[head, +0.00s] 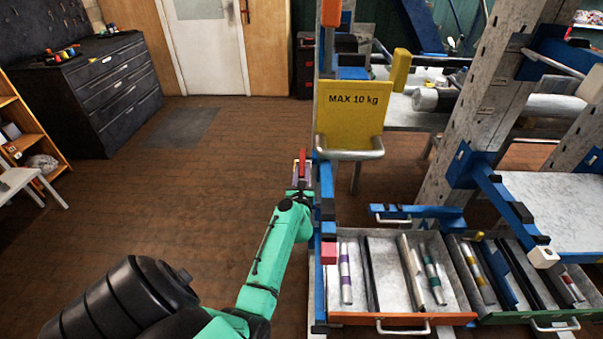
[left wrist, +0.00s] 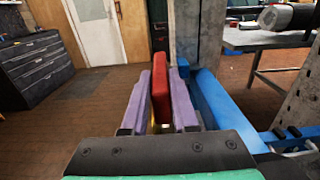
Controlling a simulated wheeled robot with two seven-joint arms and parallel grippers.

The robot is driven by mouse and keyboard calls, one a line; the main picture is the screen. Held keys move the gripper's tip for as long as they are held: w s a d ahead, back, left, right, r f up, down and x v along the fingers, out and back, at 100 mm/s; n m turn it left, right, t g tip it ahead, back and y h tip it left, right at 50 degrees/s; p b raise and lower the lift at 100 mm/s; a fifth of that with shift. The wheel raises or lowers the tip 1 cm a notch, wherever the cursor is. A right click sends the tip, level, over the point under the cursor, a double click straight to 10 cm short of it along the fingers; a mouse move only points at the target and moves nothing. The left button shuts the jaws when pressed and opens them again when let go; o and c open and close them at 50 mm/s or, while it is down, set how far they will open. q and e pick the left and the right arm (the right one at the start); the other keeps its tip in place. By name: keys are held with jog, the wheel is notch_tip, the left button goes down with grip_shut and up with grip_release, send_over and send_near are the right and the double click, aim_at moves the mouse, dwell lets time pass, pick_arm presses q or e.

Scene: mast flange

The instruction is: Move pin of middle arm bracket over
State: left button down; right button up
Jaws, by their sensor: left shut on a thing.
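My left gripper (head: 301,172) is beside the blue upright of the mast, left of the blue middle arm bracket (head: 326,178). Its purple fingers show in the left wrist view (left wrist: 161,95), shut on a red pin (left wrist: 161,86) that stands upright between them. The red pin's top also shows in the head view (head: 302,160). A blue bracket arm (left wrist: 215,100) runs close to the right of the fingers. My right gripper is not in view.
A yellow "MAX 10 kg" plate (head: 352,105) with a grey handle hangs just above and right of the gripper. Open drawers (head: 402,319) with rods lie below right. A pinkish-red block (head: 329,252) is lower on the mast. Floor to the left is clear.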

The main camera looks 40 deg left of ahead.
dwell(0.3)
pick_arm(q)
jog(key=shift+w+d+b, duration=0.4)
jog(key=shift+w+d, duration=0.4)
jog(key=shift+d, duration=0.25)
jog(key=c, duration=0.9)
grip_release()
jog(key=shift+o, duration=1.1)
jog(key=shift+w, duration=0.1)
jog(key=shift+w+f, duration=0.1)
